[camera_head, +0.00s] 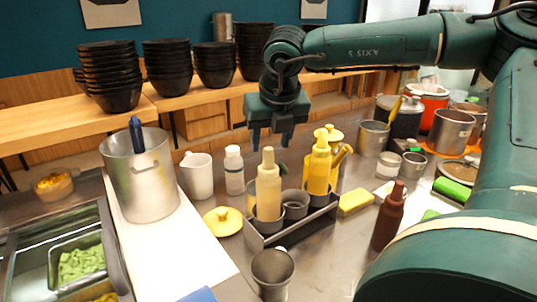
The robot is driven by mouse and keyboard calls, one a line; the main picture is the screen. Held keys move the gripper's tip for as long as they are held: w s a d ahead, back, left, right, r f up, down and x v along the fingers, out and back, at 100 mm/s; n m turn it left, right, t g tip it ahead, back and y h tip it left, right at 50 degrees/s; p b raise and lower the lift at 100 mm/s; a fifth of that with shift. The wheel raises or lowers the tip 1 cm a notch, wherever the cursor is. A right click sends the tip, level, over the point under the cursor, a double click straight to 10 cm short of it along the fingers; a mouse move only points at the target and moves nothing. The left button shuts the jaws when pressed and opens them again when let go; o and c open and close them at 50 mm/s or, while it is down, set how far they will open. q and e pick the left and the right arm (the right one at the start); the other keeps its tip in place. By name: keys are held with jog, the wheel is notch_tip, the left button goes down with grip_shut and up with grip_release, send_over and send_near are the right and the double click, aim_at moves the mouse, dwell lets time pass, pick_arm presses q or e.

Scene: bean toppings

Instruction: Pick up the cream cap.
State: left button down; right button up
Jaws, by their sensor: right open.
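A round pale yellow lid with a small knob (223,221) lies flat on the counter, left of the bottle rack; it looks like the cream cap. A cream squeeze bottle (268,190) with a cream nozzle stands upright in the rack (290,237), beside a yellow squeeze bottle (319,170). My right gripper (271,139) hangs pointing down above and behind the cream bottle. Its two fingers are apart with nothing between them. It is apart from the lid, which lies lower and to the left. My left gripper is not in view.
A large metal pot (143,178), a white pitcher (198,177) and a white bottle (234,170) stand left of the rack. A metal cup (273,272) stands in front, and a brown bottle (388,217) to the right. The white board (185,250) has free room.

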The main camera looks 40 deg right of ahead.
aim_at(269, 149)
jog(key=shift+p+x, duration=0.35)
jog(key=shift+x, duration=1.5)
jog(key=shift+a, duration=0.1)
jog(key=c, duration=0.8)
